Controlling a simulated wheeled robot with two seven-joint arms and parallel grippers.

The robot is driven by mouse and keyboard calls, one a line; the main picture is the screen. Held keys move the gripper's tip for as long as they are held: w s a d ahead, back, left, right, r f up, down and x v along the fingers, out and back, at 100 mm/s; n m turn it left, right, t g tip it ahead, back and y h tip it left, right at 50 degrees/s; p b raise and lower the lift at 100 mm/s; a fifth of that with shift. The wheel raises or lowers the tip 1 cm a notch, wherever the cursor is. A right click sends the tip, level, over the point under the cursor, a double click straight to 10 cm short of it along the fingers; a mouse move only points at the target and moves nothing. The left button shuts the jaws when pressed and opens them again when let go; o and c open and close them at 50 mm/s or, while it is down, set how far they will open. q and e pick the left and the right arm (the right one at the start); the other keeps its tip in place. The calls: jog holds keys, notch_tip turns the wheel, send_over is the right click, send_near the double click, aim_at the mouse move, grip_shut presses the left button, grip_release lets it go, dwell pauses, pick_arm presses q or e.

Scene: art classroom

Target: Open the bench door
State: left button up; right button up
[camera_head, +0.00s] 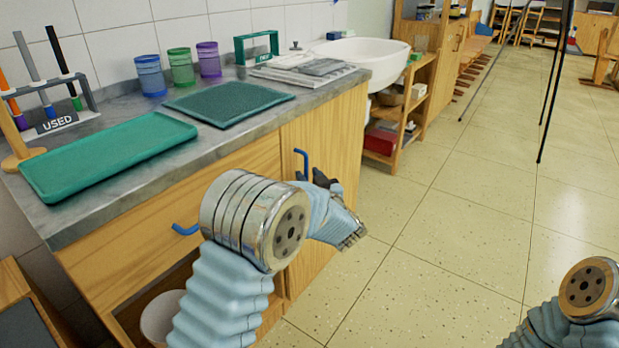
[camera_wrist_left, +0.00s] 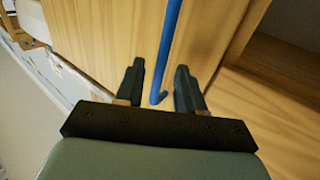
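The wooden bench door (camera_head: 335,135) is on the right part of the bench front and looks flush with it in the head view. Its blue bar handle (camera_head: 301,163) stands near the door's left edge. My left gripper (camera_head: 322,181) is right by this handle, partly hidden behind my own wrist. In the left wrist view, the dark fingers of my left gripper (camera_wrist_left: 160,72) are apart, with the blue handle (camera_wrist_left: 169,50) running between them. I cannot tell whether either finger touches it. My right arm shows at the lower right, but its gripper is out of frame.
A grey bench top (camera_head: 220,137) carries a green tray (camera_head: 105,155), a dark green mat (camera_head: 228,103), cups and a tool rack. Another blue handle (camera_head: 185,230) is on the front at left. Below it, a white bucket (camera_head: 160,318) stands in an open space.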

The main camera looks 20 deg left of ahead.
pick_arm(q)
jog(key=shift+c, duration=0.2)
grip_shut()
jog(key=shift+d, duration=0.1)
